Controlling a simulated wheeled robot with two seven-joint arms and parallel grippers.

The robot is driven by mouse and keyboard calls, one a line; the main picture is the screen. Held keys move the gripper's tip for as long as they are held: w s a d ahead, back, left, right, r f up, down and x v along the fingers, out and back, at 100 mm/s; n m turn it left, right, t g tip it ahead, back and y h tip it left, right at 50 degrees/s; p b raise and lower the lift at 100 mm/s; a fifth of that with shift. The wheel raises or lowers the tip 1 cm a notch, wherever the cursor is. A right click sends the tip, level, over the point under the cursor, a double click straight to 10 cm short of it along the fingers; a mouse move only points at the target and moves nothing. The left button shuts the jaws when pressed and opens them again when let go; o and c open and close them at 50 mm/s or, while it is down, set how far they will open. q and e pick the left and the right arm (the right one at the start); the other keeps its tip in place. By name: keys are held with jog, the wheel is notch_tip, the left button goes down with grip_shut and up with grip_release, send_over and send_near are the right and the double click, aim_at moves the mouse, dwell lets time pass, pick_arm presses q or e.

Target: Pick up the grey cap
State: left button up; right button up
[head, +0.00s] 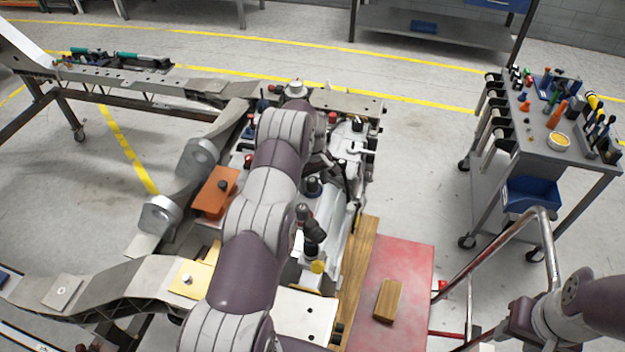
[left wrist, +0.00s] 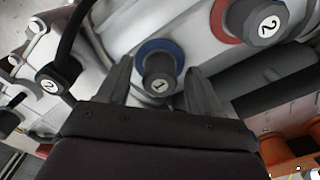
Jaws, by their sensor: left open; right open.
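In the left wrist view, a dark grey cap (left wrist: 160,84) marked "1" sits on a blue ring (left wrist: 157,47) on a pale metal housing. My left gripper (left wrist: 160,72) is open, with one finger on each side of this cap. I cannot tell whether the fingers touch it. A second dark grey cap (left wrist: 262,22), marked "2", sits on a red ring (left wrist: 219,22) at upper right. In the head view my left arm hides most of my left gripper and this cap. My right gripper (head: 487,340) is at the lower right, open and away from the chassis.
Another black cap (left wrist: 58,82) marked "2" stands left of the fingers, with a black hose by it. An orange block (head: 215,192) lies left of my arm. A wooden block (head: 388,300) lies on a red panel (head: 405,255). A tool cart (head: 540,145) stands at right.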

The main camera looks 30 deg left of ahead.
aim_at(313, 181)
pick_arm(q)
jog(key=shift+s, duration=0.1)
jog(key=shift+w+f, duration=0.15)
jog(key=shift+w, duration=0.05)
grip_shut()
jog(key=shift+s, duration=0.1)
jog(key=shift+r+b, duration=0.3)
notch_tip(313, 181, up, 4)
jog(key=shift+s+d+f+b, duration=0.1)
jog(key=shift+s+d+b, duration=0.05)
jog(key=shift+b, duration=0.8)
jog(key=s+d+r+b, duration=0.3)
jog(key=s+d+r, duration=0.3)
jog(key=s, duration=0.3)
jog(key=shift+d+r, duration=0.4)
